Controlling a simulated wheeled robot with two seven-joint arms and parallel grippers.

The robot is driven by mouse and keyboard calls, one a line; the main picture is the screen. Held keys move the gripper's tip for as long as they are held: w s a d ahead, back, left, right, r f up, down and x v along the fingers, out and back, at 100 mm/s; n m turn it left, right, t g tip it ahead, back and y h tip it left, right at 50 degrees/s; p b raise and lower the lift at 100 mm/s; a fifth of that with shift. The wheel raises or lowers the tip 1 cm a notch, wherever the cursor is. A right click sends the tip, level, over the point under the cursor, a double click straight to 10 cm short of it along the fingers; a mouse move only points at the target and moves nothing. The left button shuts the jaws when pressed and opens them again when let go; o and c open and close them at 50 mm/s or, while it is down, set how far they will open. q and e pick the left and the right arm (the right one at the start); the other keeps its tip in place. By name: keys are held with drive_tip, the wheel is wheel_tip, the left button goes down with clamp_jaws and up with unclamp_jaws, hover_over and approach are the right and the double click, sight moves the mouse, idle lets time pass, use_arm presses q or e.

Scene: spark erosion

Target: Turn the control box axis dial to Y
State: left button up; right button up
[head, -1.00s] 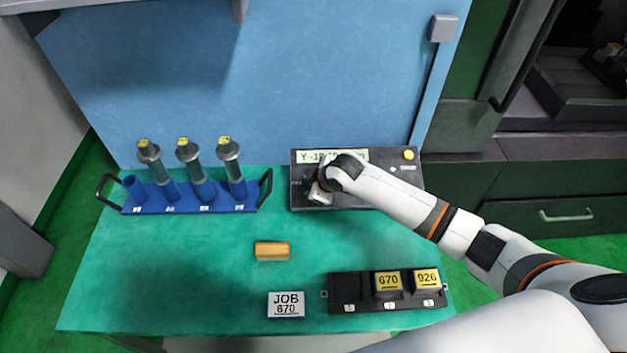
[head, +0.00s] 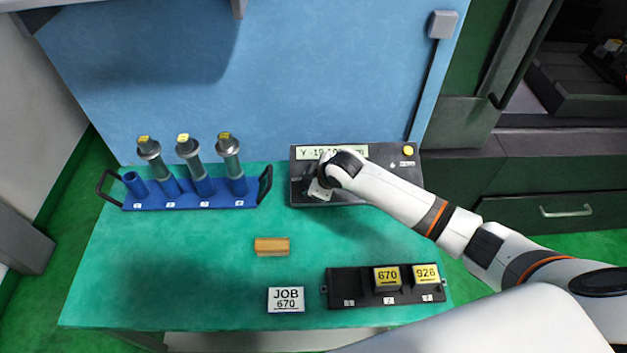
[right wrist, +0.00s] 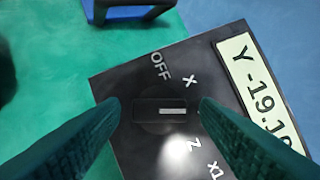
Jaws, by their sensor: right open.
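The control box (head: 400,190) is a black box at the back of the green table, with a pale display (head: 318,152) starting with Y. In the right wrist view its dial (right wrist: 172,111) is a dark round knob with a white line pointing right. Labels OFF, X and Z stand around it; the spot between X and Z is mostly hidden by a finger. My right gripper (right wrist: 160,108) is open, its dark fingers on either side of the dial with gaps showing. In the head view my right wrist hides the dial.
A blue rack (head: 190,203) with several grey-topped holders stands left of the box. A wooden block (head: 272,246), a JOB 670 card (head: 286,299) and a black tray (head: 349,289) with blocks 670 and 926 lie in front. The table between is clear.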

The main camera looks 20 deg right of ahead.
drive_tip(key=b+v, duration=0.1)
drive_tip(key=v, duration=1.1)
drive_tip(key=shift+f, duration=0.1)
